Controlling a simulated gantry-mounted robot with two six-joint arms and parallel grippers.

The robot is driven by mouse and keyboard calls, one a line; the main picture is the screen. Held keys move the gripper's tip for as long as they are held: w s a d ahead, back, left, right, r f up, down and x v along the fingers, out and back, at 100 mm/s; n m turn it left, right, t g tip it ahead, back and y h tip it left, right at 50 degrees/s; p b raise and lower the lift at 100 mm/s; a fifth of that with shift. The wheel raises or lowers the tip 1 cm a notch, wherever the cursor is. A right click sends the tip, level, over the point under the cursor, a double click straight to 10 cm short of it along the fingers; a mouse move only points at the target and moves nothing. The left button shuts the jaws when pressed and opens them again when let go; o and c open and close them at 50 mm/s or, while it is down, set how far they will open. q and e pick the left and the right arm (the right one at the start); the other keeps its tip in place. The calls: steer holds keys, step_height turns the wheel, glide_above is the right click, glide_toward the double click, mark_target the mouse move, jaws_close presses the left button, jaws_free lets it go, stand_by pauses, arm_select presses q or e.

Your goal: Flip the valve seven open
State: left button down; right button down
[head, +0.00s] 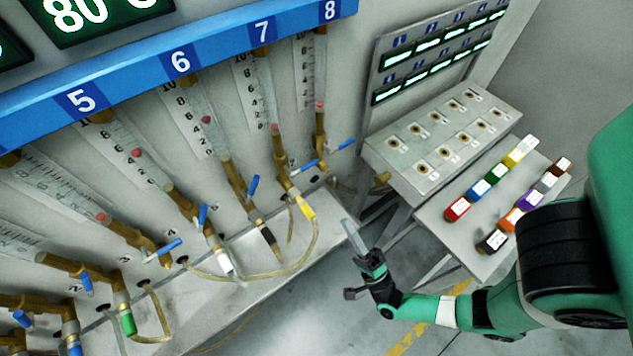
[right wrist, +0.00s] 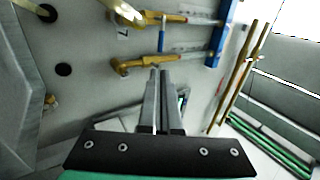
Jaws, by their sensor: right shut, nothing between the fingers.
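The number 7 label (head: 262,31) is on the blue strip. Below it a flow tube (head: 252,92) with a red float runs down to a brass valve (head: 281,178). Its blue lever (head: 303,166) points right, roughly across the pipe. A yellow connector (head: 307,206) and hose hang below. My right gripper (head: 350,232) is shut and empty, right of and below this valve, apart from it. My left gripper is not in view.
Valve eight's blue lever (head: 345,143) is close on the right; valve six's lever (head: 253,187) is on the left. A socket panel (head: 395,150) and a tray (head: 433,211) of coloured connectors stand at right. Open floor (head: 310,300) lies below the gripper.

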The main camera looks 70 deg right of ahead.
steer(key=shift+w+r, duration=0.15)
steer(key=shift+w, duration=0.05)
steer(key=p, duration=0.4)
glide_toward(309, 165)
steer(key=d+x, duration=0.1)
steer(key=x, duration=0.5)
steer(key=shift+f, duration=0.25)
